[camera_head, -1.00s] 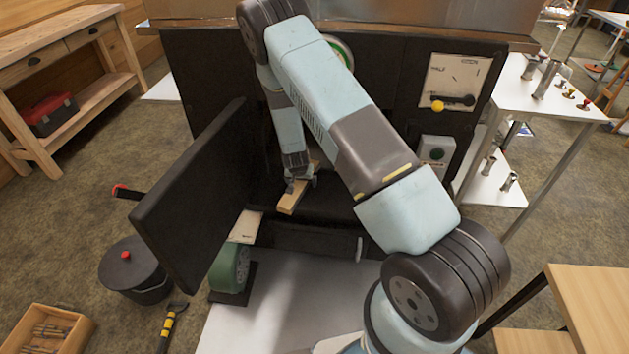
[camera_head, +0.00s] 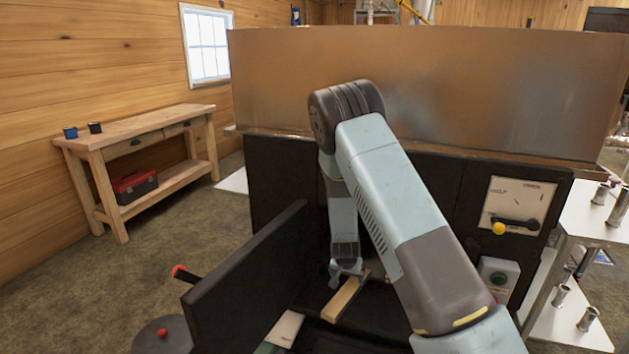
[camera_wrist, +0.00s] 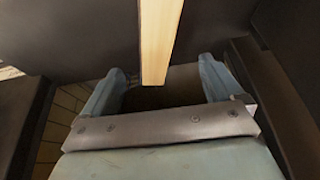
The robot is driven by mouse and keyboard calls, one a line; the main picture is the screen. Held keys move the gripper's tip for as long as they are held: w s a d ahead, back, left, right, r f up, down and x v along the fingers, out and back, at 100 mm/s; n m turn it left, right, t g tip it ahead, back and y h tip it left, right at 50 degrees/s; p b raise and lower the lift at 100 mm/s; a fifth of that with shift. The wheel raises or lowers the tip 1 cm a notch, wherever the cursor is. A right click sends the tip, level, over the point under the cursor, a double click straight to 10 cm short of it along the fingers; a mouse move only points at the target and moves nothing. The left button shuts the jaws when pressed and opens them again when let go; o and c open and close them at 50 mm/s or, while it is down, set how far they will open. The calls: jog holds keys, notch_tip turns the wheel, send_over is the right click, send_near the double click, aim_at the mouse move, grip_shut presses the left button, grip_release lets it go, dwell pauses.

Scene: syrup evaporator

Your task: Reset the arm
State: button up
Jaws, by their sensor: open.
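My gripper (camera_head: 347,272) is at the open firebox of the dark evaporator (camera_head: 280,172), with my arm bent down into it. In the head view a light wooden piece (camera_head: 346,297) lies in the firebox opening, close by the fingers. In the wrist view the gripper (camera_wrist: 158,88) has its two fingers spread wide, and the wooden piece (camera_wrist: 158,40) runs away from between them. I cannot tell whether a finger touches the wood. The firebox door (camera_head: 245,285) stands open to the left of my gripper.
A wooden bench (camera_head: 140,130) with a red toolbox (camera_head: 135,185) stands at the left wall. A yellow-knobbed lever (camera_head: 515,226) and a grey switch box (camera_head: 498,277) are on the evaporator's right side. A metal-legged table (camera_head: 590,215) stands at right.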

jog(key=s+d+r+n+y, duration=0.1)
jog(key=s+r, duration=0.3)
jog(key=r, duration=0.8)
jog(key=s+d+r+y, duration=0.1)
jog(key=s+r, duration=0.3)
jog(key=r, duration=0.7)
jog(key=s+d+r+n+y, duration=0.15)
jog(key=s+r, duration=0.25)
jog(key=r, duration=0.8)
jog(key=s+d+r, duration=0.2)
jog(key=s+r, duration=0.2)
jog(key=s, duration=0.4)
jog(key=s+d+r+n+t+h, duration=0.1)
jog(key=s+d+r, duration=0.1)
jog(key=s+r, duration=0.3)
jog(key=s+d+r+h, duration=0.1)
jog(key=s+r, duration=0.3)
jog(key=s, duration=0.9)
jog(key=shift+s+d+r+n, duration=0.2)
jog(key=shift+d+n, duration=0.15)
jog(key=shift+d, duration=0.2)
jog(key=shift+s+t, duration=0.3)
jog(key=shift+c, duration=0.2)
